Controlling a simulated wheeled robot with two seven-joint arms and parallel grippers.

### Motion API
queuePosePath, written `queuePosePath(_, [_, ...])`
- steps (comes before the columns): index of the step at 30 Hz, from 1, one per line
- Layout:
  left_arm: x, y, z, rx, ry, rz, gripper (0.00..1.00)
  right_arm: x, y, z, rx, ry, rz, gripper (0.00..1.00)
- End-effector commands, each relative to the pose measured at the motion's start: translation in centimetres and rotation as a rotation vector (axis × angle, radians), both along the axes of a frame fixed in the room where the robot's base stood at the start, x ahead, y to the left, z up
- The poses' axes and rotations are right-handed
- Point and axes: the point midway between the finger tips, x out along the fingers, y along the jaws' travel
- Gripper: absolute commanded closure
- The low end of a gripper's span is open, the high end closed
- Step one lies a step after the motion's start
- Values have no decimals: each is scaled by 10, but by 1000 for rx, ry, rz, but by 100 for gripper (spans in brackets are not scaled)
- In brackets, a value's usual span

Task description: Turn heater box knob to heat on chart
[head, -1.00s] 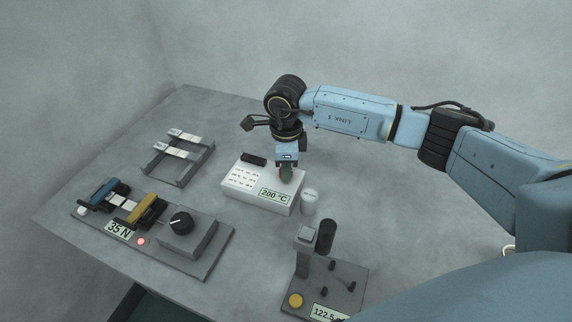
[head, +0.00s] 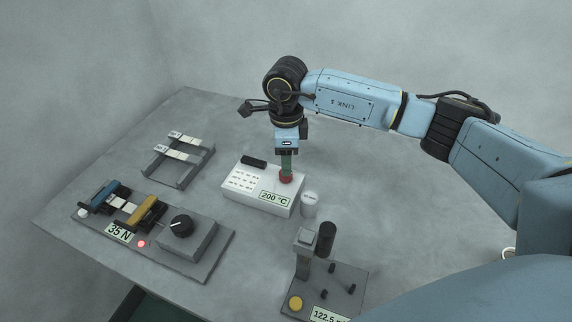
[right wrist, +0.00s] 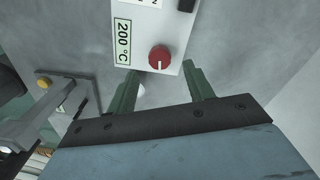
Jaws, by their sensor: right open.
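The white heater box (head: 238,199) stands mid-table, with a chart (head: 243,179) printed on its top and a display (head: 275,198) reading 200 °C. Its red knob (head: 286,177) is at the box's back right corner; it also shows in the right wrist view (right wrist: 159,57) with a small light mark on it. My right gripper (right wrist: 160,82) is open and empty, its green fingers apart with the knob visible beyond and between them. In the head view my right gripper (head: 287,166) is just above the knob. My left gripper is not in view.
A white cylinder (head: 309,205) stands close to the box's right side. A dark post fixture (head: 327,238) with a yellow button is at the front. A force device (head: 190,240) reading 35 N is front left. A grey rack (head: 180,158) with strips lies back left.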

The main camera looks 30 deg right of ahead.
Motion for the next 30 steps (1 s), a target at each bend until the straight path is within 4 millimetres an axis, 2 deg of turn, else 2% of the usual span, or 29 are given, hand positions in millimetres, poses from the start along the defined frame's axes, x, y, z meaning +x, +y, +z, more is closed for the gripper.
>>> queuePosePath(1, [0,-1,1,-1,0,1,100,1,-1,14,-1,-6,0,48])
queuePosePath(6, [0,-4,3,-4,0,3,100,1,0,52,0,-3,0,48])
queuePosePath(12, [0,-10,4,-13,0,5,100,0,0,81,-1,-3,-1,48])
queuePosePath(18, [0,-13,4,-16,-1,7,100,0,0,91,-1,0,-1,48])
queuePosePath(30, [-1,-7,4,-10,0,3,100,0,-1,90,-2,1,-1,48])
